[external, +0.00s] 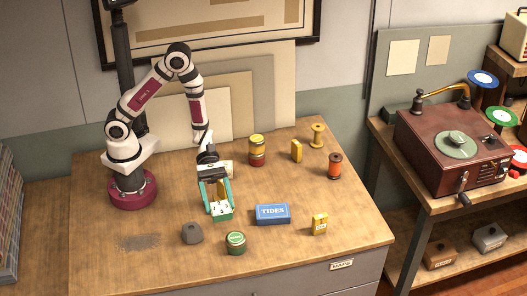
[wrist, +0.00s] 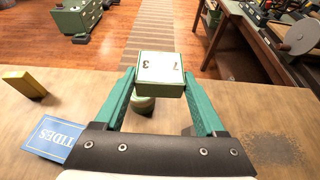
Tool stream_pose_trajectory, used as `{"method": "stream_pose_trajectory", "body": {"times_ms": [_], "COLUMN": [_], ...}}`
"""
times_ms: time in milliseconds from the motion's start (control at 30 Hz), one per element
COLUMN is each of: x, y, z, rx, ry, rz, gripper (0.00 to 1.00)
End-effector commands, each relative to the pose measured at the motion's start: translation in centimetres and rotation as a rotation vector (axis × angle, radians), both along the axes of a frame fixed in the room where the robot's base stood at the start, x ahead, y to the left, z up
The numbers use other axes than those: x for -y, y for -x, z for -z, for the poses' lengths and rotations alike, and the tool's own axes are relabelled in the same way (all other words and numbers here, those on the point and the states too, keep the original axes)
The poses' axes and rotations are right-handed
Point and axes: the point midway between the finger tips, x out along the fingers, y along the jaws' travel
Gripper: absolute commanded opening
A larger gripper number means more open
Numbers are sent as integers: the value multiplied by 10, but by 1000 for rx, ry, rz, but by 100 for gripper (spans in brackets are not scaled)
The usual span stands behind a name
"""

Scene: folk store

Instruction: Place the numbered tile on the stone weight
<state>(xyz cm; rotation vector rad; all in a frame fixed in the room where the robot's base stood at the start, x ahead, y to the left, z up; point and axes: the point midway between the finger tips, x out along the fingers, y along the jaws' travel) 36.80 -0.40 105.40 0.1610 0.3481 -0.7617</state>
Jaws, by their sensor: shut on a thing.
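The numbered tile (external: 222,210) is a small block with a pale top, dark digits and green sides. My gripper (external: 218,207) is shut on it, with a teal finger on each side. In the wrist view the tile (wrist: 160,70) shows a 7 and a 3 on its face, between the fingertips (wrist: 160,78). The tile appears held above the table. The stone weight (external: 192,233) is a grey lump on the table, in front and to the left of the tile in the external view. In the wrist view I cannot make it out clearly; the right finger may hide it.
A green round tin (external: 235,243) stands close to the right of the stone weight. Tins and spools (external: 318,135) stand behind. The table's left front is clear.

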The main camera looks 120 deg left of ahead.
Motion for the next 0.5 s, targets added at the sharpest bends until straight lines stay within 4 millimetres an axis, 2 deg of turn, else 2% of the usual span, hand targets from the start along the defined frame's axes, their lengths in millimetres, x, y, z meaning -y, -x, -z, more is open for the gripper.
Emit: {"method": "stream_pose_trajectory", "body": {"times_ms": [100,200,367,500], "x": [20,29,20,22], "y": [42,68,87,88], "z": [0,0,1,30], "rx": [-11,-19,-9,-12], "ry": [-3,-4,-1,3], "rz": [215,336,427,430], "gripper": [0,0,0,0]}}
